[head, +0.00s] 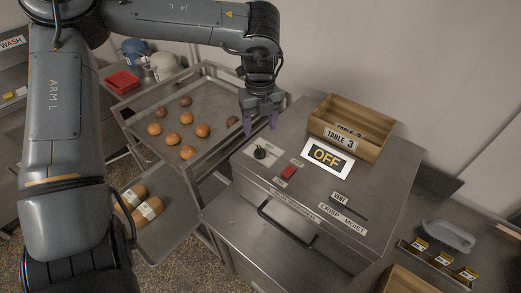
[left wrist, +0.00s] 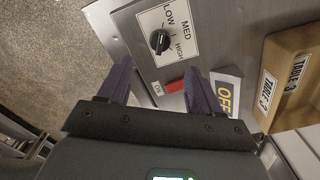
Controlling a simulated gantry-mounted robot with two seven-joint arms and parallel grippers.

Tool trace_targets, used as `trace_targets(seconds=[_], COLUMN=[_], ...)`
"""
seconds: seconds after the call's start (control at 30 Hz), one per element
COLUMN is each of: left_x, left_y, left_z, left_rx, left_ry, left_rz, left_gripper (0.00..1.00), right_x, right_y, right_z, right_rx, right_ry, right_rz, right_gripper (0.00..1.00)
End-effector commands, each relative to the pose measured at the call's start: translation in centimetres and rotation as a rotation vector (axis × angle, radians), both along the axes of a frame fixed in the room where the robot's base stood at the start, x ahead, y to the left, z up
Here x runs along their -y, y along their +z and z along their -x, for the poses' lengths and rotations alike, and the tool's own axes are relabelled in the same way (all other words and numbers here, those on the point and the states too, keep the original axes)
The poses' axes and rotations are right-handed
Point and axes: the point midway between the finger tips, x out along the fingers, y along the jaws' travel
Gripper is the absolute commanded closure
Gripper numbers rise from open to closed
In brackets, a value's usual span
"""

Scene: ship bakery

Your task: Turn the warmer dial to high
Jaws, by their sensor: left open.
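The warmer dial (head: 262,153) is a black knob on a pale plate on top of the steel warmer (head: 250,185). In the left wrist view the dial (left wrist: 159,42) shows close, with LOW, MED and HIGH printed around it. I cannot tell for certain which mark its pointer faces. My left gripper (head: 262,125) hangs above the warmer's back left edge, beside the dial and apart from it. In the left wrist view its purple fingers (left wrist: 158,75) are spread with nothing between them. My right gripper is not in view.
Beside the dial are a red switch (head: 289,172) and an OFF sign (head: 327,158). A vent slider (head: 347,206) is nearer the front. A TABLE 3 wooden box (head: 372,143) stands at the back right. A rack tray (head: 158,108) with several buns is at the left.

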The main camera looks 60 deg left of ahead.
Motion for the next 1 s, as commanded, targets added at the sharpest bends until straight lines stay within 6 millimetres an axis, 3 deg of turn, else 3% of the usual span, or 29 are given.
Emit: trace_targets(seconds=[0.5, 0.73, 1.0], left_x=[0.0, 0.0, 0.0], left_y=[-7.8, -9.3, -9.5], left_z=[0.1, 0.0, 0.0], left_rx=[-0.002, -0.001, 0.0], left_ry=[0.0, 0.001, 0.0], left_rz=[0.003, 0.002, 0.002], left_gripper=[0.36, 0.36, 0.36], right_x=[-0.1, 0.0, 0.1], right_y=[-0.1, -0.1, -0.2], right_z=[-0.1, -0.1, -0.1], right_rx=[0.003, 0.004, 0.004], right_ry=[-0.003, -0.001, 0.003], right_rz=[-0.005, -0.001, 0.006], right_gripper=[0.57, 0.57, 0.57])
